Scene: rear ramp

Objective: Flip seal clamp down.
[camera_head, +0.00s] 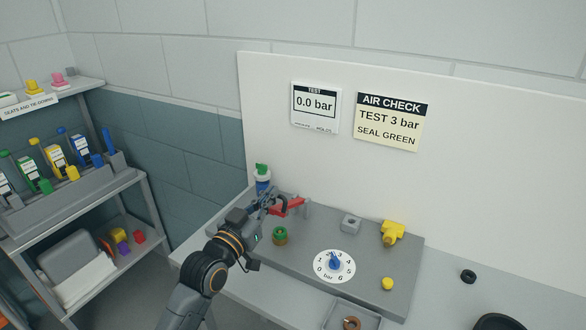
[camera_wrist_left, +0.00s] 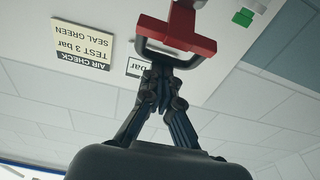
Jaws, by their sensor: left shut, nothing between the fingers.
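The seal clamp has a red lever (camera_head: 291,206) beside a grey post at the back left of the grey bench plate. In the left wrist view, the red T-shaped lever (camera_wrist_left: 182,22) shows at the top with a dark U-shaped bar across it. My left gripper (camera_head: 272,198) is shut and empty, at the left end of the lever. In the left wrist view its closed fingertips (camera_wrist_left: 162,70) are close to the U-shaped bar; I cannot tell whether they touch. My right gripper is out of view.
A green-topped bottle (camera_head: 262,178) stands behind my left gripper. The plate carries a blue-knobbed dial (camera_head: 334,266), a yellow valve (camera_head: 392,232), a yellow button (camera_head: 387,284) and a grey block (camera_head: 351,223). A shelf rack (camera_head: 140,178) stands left. The display (camera_head: 315,104) reads 0.0 bar.

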